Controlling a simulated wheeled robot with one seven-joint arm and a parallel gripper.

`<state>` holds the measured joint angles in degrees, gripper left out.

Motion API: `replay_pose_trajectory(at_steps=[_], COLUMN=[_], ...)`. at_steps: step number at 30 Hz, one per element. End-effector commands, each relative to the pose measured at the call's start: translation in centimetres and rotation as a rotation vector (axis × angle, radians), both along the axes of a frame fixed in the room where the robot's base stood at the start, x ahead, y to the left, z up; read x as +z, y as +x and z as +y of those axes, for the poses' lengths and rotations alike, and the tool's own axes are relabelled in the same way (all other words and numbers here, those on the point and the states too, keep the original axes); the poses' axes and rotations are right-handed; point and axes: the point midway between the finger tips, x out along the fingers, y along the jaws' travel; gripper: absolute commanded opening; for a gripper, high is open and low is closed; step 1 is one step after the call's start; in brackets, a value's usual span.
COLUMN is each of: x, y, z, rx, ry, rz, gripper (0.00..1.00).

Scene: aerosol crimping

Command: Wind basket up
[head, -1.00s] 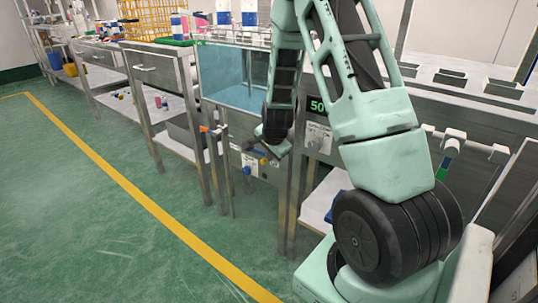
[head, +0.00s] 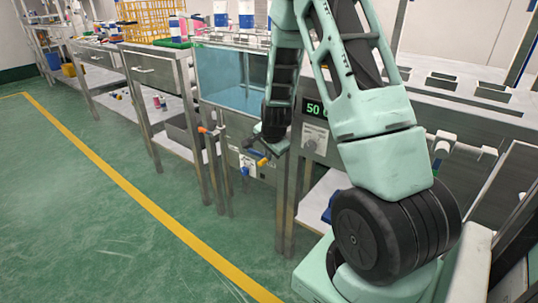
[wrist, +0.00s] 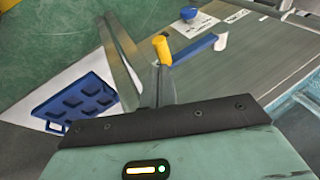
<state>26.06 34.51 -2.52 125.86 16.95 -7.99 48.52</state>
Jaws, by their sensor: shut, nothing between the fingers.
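A glass-fronted tank of blue water (head: 225,85) stands in the metal bench at centre. Below it, on the grey front panel, is a yellow handle (head: 262,161); it also shows in the wrist view (wrist: 161,47). A blue lever lies on the panel in the wrist view (wrist: 194,49). My gripper (head: 250,146) is at the panel, close to the yellow handle. In the wrist view its metal fingers (wrist: 158,85) look shut and empty, just below the handle; whether they touch it I cannot tell. No basket shows clearly inside the tank.
A yellow wire crate (head: 147,18) stands on the bench at the back left. A green display (head: 313,108) reads 50 beside the tank. A blue tray (wrist: 75,103) lies on a white shelf in the wrist view. Bench legs stand near my arm. The green floor at left is clear.

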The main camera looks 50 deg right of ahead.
Motion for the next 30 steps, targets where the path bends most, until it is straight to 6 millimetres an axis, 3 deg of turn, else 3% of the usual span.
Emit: replay_pose_trajectory(at_steps=[1,3,9,15,30], x=[1.7,2.9,5.8,8.1,8.9], y=[0.2,0.5,-2.9,-5.1,-6.0], z=[-0.2,-0.3,0.9,1.8,2.3], rx=[0.001,0.002,0.001,0.002,0.007], ry=[-0.002,-0.002,-0.002,-0.003,-0.001], rz=[-0.002,-0.002,-0.004,-0.004,-0.002], gripper=[0.00,0.00,0.00,0.00,0.00])
